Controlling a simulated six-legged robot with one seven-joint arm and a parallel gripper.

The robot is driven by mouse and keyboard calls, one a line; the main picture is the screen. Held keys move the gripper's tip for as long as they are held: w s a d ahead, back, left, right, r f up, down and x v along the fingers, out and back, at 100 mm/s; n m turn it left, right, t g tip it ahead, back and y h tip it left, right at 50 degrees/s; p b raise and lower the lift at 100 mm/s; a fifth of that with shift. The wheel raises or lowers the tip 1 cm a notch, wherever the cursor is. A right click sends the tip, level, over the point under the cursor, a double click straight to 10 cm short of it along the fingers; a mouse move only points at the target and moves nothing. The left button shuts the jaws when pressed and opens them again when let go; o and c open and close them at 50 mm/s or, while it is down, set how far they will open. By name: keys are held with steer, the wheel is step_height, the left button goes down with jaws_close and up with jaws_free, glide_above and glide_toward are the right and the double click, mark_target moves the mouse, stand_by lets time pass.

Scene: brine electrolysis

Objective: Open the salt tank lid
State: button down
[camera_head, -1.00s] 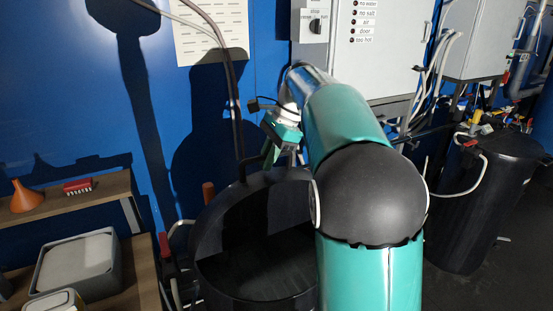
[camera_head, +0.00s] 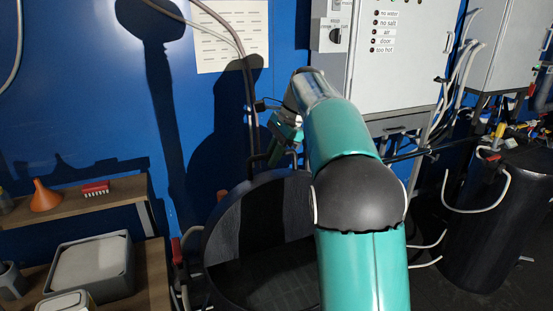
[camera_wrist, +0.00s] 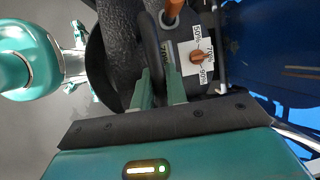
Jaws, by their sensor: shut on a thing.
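The black salt tank (camera_head: 213,240) stands in the lower middle of the head view. Its round rim surrounds a dark interior with a grid-like surface low down. My gripper (camera_head: 284,138) is beyond the rim's upper edge, partly hidden by my arm. In the wrist view my gripper (camera_wrist: 158,92) is shut on a black curved handle (camera_wrist: 150,45), which I take to be the lid handle. How far the lid is tilted is hard to tell, as dark parts merge and my arm covers the right side.
A wooden shelf with an orange funnel (camera_head: 45,196) and a red rack (camera_head: 96,188) is at left, above a grey tub (camera_head: 129,270). A control cabinet (camera_head: 395,60) is behind my arm. A black barrel (camera_head: 490,230) with hoses stands right.

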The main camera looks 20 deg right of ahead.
steer(key=shift+w, duration=0.55)
steer(key=c, duration=1.4)
jaws_free()
steer(key=shift+f, duration=0.1)
steer(key=v, duration=1.2)
steer(key=shift+s, duration=0.1)
